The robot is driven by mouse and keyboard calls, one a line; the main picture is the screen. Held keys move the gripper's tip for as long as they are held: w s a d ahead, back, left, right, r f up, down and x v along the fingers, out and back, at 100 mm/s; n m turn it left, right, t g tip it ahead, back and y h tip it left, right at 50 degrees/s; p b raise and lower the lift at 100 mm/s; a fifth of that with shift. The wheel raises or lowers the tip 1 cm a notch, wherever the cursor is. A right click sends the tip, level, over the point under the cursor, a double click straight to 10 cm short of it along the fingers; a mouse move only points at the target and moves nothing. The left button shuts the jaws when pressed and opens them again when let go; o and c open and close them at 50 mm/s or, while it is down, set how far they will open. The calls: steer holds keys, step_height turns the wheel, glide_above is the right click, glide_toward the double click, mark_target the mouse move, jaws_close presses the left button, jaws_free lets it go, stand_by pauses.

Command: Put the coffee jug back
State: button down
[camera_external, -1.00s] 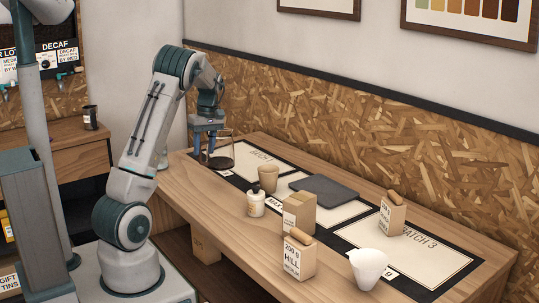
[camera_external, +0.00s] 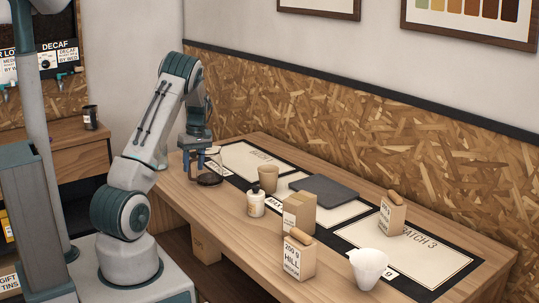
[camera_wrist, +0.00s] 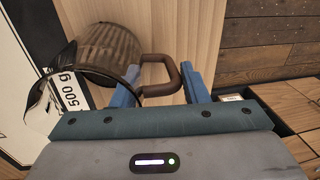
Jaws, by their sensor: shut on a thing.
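The coffee jug (camera_external: 209,174) is clear glass with dark contents low in it and a brown handle. It is over the far left end of the wooden table, at the near edge of the black mat strip. I cannot tell whether its base touches the tabletop. My gripper (camera_external: 195,160) points down and is shut on the jug's handle. In the wrist view, the blue fingers of my gripper (camera_wrist: 163,88) stand on either side of the handle, and the jug (camera_wrist: 108,52) fills the upper left.
On the table (camera_external: 233,206) are a tan cup (camera_external: 268,178), a white bottle (camera_external: 256,205), paper bags (camera_external: 299,258), a dark grey slab (camera_external: 323,190) and a white cone-shaped vessel (camera_external: 367,268). Pale cards lie on the black mat. A chipboard wall panel (camera_external: 370,140) runs behind.

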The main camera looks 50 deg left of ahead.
steer(key=shift+f, duration=0.2)
steer(key=c, duration=0.8)
jaws_free()
steer(key=shift+c, duration=0.2)
steer(key=shift+r, duration=0.15)
step_height(320, 180, up, 12)
steer(key=w+b, duration=0.1)
steer(key=shift+w, duration=0.35)
steer(key=shift+d+r, duration=0.1)
steer(key=shift+d, duration=0.05)
